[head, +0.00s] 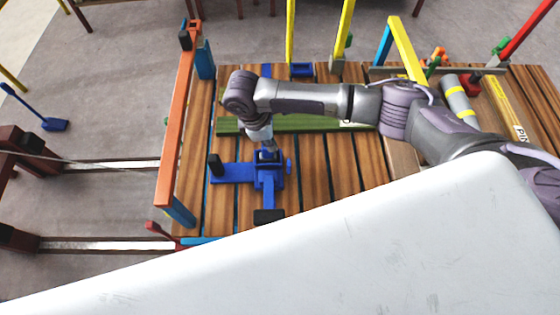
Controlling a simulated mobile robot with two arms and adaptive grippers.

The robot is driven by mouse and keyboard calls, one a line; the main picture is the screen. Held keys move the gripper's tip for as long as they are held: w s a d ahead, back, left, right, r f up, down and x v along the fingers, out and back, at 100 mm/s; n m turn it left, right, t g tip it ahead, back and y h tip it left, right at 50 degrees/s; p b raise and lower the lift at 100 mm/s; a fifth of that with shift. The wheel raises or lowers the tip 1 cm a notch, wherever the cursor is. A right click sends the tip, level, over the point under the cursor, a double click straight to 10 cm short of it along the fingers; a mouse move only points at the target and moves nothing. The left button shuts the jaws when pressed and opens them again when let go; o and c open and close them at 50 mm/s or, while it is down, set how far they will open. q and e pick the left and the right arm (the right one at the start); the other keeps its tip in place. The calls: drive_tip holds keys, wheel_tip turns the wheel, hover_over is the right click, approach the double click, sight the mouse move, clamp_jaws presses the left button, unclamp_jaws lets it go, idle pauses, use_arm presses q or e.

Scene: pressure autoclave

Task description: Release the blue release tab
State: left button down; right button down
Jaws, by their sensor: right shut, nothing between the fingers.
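A blue clamp-like fixture (231,173) sits on the wooden slatted deck, with a blue arm to the left and another toward the front, each with a black end. A small blue tab (289,165) stands at its right side; I cannot tell for certain whether this is the release tab. My right arm comes in from the right, and its gripper (268,153) points down at the back of the fixture's middle. It is shut and empty. The fingertips are small and partly lost against the blue parts, so contact cannot be told. My left gripper is out of view.
An orange rail (175,135) edges the deck's left side. A green board (310,124) lies behind the fixture, under my right arm. Yellow posts (290,30) rise at the back. Dark red frames with pale rails (110,165) stand at the left.

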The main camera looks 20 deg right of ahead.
sight(289, 166)
drive_tip(key=shift+r, duration=0.1)
drive_tip(key=p+x, duration=0.1)
drive_tip(key=x, duration=0.9)
drive_tip(key=shift+d, duration=0.1)
